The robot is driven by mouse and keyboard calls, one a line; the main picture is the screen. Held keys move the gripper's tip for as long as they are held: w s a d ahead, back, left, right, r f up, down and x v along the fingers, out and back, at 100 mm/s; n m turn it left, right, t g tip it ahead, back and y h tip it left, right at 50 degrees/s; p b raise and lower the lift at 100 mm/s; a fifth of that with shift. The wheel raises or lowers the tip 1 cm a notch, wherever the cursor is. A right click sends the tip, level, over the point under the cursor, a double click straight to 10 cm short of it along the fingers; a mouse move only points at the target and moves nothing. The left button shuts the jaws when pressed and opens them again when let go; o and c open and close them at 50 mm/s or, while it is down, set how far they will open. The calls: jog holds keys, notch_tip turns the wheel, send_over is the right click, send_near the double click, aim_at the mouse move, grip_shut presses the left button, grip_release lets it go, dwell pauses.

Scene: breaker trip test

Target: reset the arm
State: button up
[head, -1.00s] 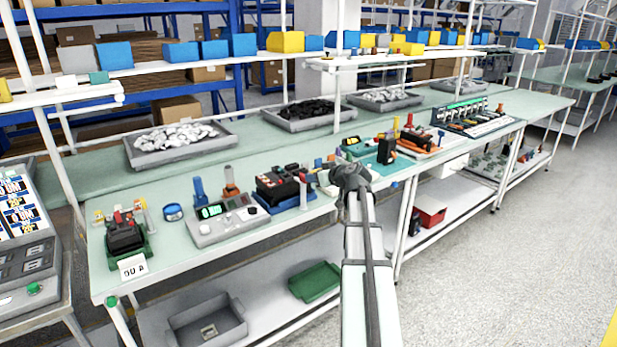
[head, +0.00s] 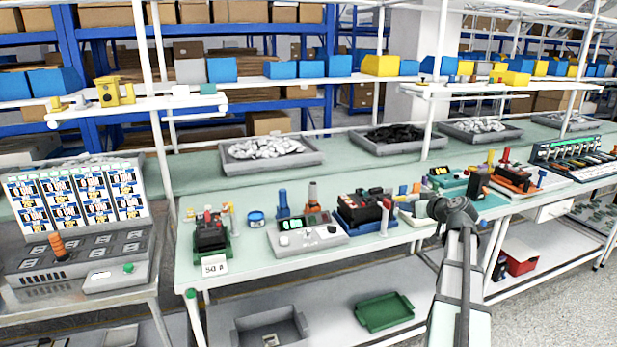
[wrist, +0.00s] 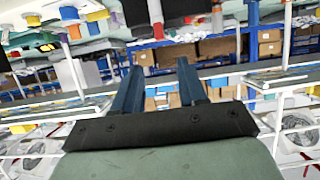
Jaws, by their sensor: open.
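My arm comes up from the bottom right of the head view, its wrist (head: 452,208) over the front edge of the green-topped bench (head: 300,262). In the wrist view, my gripper (wrist: 159,66) has its two dark blue fingers spread apart with nothing between them. Its fingertips are not clear in the head view. Close to the wrist, a black device on a blue base (head: 365,210) and a grey meter box with a green display (head: 305,236) stand on the bench. A black device on a green base (head: 210,238) stands further left, behind a white card.
A grey console with a panel of printed cards (head: 75,205) and an orange handle (head: 57,246) stands at the left. Grey trays (head: 270,157) line the back of the bench. White uprights (head: 160,130) and a shelf stand above it. Green and grey bins sit on the lower shelf.

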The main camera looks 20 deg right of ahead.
jog(key=s+a+f+m+g, duration=0.1)
jog(key=s+f+m+g, duration=0.25)
jog(key=f, duration=0.45)
jog(key=s+f+m+g, duration=0.3)
jog(key=s+f+m, duration=0.15)
jog(key=f, duration=0.25)
jog(key=s+a+f+g, duration=0.2)
jog(key=s+a+f, duration=0.15)
jog(key=f, duration=0.35)
jog(key=s+a+f+g, duration=0.1)
jog(key=s+a+f, duration=0.1)
jog(key=a+f, duration=0.45)
jog(key=s+a+f+g, duration=0.2)
jog(key=s+a+f, duration=0.1)
jog(key=f, duration=0.6)
jog(key=s+a+f+n+g, duration=0.4)
jog(key=s+a+f, duration=0.8)
jog(key=s+a, duration=0.2)
jog(key=s+a+f+n+g, duration=0.3)
jog(key=s+a+f+g, duration=0.1)
jog(key=s+a+f, duration=0.8)
jog(key=s+a, duration=0.2)
jog(key=shift+s+a+f+n+g, duration=0.35)
jog(key=shift+a+n, duration=0.05)
